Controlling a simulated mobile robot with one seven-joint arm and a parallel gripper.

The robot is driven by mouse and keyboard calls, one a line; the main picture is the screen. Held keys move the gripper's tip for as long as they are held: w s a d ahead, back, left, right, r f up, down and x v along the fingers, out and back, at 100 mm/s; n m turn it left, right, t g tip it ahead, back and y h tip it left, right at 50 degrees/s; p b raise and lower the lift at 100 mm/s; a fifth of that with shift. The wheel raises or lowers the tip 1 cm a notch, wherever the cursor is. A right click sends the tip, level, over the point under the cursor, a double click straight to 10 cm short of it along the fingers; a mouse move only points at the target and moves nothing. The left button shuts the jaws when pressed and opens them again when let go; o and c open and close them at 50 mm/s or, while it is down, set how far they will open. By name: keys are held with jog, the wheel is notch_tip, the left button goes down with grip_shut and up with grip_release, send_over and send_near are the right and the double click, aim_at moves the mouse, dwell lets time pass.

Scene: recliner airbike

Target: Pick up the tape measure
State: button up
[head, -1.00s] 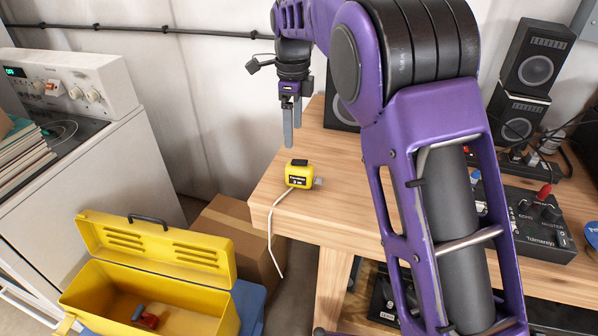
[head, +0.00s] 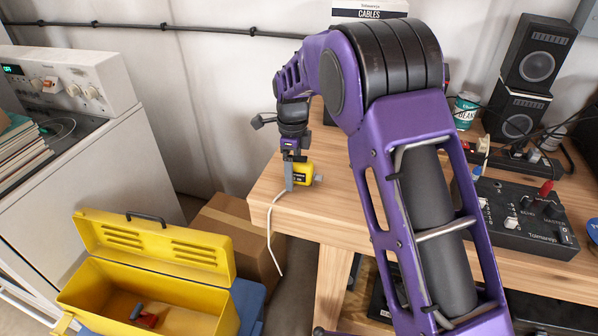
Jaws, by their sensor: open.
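The yellow tape measure (head: 303,174) sits near the left end of the wooden table (head: 335,215). A pale strip (head: 271,225) runs from beside it down over the table's front edge. My gripper (head: 290,184) points down at the tape measure, with a finger in front of its left part. The jaws are open. The finger hides part of the tape measure, and I cannot tell whether it touches it.
An open yellow toolbox (head: 150,275) stands low at the front left, beside a cardboard box (head: 235,225). A black mixer (head: 520,215) and speakers (head: 535,65) stand on the table's right side. Bare wood lies right of the tape measure.

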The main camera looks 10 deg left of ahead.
grip_shut()
dwell(0.5)
jog(key=shift+r, duration=0.15)
